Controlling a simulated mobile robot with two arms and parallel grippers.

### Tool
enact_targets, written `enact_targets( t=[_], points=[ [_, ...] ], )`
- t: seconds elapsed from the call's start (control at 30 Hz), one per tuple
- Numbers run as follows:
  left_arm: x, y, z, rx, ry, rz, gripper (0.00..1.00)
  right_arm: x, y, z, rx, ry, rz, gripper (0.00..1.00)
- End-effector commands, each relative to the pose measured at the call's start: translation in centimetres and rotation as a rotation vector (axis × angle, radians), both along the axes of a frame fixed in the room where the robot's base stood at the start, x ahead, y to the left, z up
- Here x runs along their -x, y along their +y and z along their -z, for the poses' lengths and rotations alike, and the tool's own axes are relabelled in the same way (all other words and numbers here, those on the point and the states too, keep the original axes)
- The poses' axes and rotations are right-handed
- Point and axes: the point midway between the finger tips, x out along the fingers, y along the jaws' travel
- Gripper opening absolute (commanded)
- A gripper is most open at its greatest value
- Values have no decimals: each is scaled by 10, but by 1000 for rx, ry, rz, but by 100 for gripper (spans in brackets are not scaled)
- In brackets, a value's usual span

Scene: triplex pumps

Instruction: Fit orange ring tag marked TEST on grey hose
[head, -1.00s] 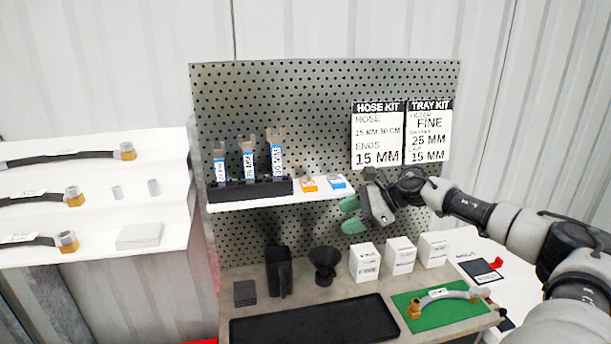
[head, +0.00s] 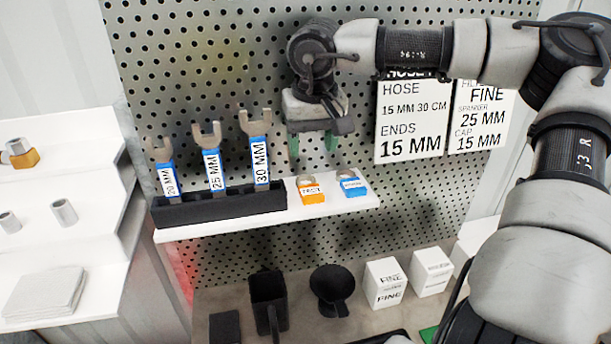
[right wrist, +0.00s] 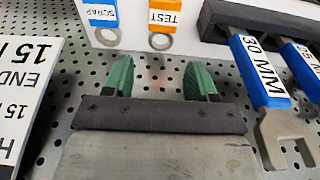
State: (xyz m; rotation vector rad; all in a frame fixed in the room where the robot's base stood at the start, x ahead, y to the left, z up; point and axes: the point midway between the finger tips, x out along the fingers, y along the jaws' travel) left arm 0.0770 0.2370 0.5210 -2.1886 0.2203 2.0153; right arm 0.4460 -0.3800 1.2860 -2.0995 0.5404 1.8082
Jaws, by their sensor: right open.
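The orange ring tag marked TEST (head: 311,194) lies on the white shelf, just right of the black spanner rack. In the right wrist view, the TEST tag (right wrist: 165,14) shows its label and a grey metal ring, ahead of and between my fingers. My right gripper (head: 318,143) is open and empty, pointing down above the shelf near the tag, not touching it. Its green fingers (right wrist: 161,78) are spread in the right wrist view. The grey hose is not visible now in either view. My left gripper is not in view.
A blue SCRAP tag (head: 353,187) lies right of the TEST tag. Upright spanners marked 20, 25 and 30 MM (head: 261,160) stand in the black rack (head: 225,205) at left. The pegboard (head: 180,60) rises behind. A cup, funnel and white boxes (head: 385,284) stand below.

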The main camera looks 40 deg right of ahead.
Motion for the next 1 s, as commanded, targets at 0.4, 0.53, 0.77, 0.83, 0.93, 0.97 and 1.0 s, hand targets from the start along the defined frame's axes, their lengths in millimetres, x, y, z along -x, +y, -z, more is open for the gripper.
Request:
enact_targets(
  t=[0.4,0.53,0.77,0.83,0.93,0.97,1.0],
  points=[
    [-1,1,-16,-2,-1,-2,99,-6,-2,45,-6,3,4,57],
    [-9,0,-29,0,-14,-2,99,-7,-2,61,-6,6,4,57],
    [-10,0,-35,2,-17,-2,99,-11,-3,88,-6,1,5,57],
    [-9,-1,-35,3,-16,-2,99,-11,-3,90,-5,-1,5,57],
    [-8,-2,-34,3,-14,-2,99,-12,-3,91,-6,-2,5,57],
    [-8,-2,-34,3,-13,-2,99,-12,-3,91,-6,-2,5,57],
    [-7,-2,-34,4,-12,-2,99,-12,-3,91,-6,-2,5,57]
  ],
)
